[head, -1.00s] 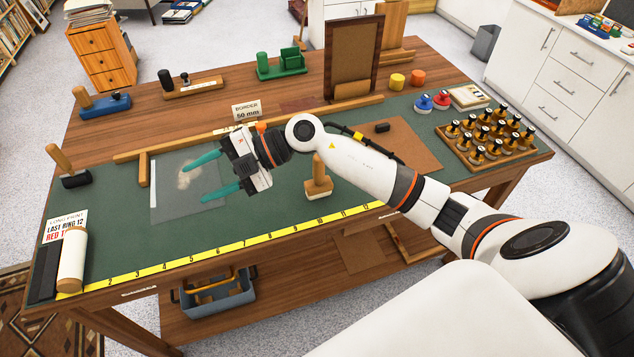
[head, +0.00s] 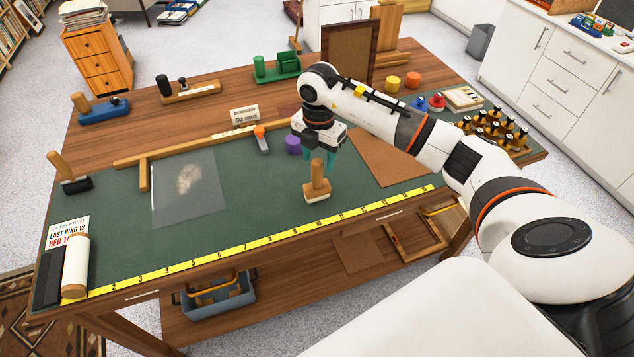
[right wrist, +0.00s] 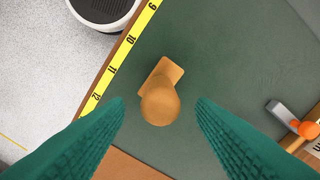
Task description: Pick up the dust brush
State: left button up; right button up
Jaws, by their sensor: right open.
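The dust brush (head: 316,189) stands upright on the green mat, just behind the yellow ruler. It has a round wooden handle, a wooden block and pale bristles at the bottom. My right gripper (head: 319,160) points down over it, with teal fingers around the top of the handle. In the right wrist view the brush (right wrist: 161,92) is seen from above, between the two spread fingers of my right gripper (right wrist: 160,104), with a gap on each side. The right gripper is open and holds nothing. My left gripper is not in view.
An orange-handled tool (head: 262,139) and a purple round object (head: 293,145) lie behind the brush. A sheet with a pale smudge (head: 188,186) lies to the left. A brown board (head: 385,158) and a rack of dark-topped bottles (head: 513,146) are to the right.

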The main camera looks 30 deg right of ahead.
aim_at(317, 173)
jog(key=shift+s+a+f+p, duration=0.1)
jog(key=shift+a+f+p, duration=0.05)
jog(key=shift+f+p, duration=0.4)
notch_tip(317, 173, down, 4)
jog(key=shift+a+r+p, duration=0.1)
jog(key=shift+a+p, duration=0.05)
jog(key=shift+p, duration=0.5)
jog(key=shift+f, duration=0.35)
jog(key=shift+c, duration=0.5)
jog(key=c, duration=1)
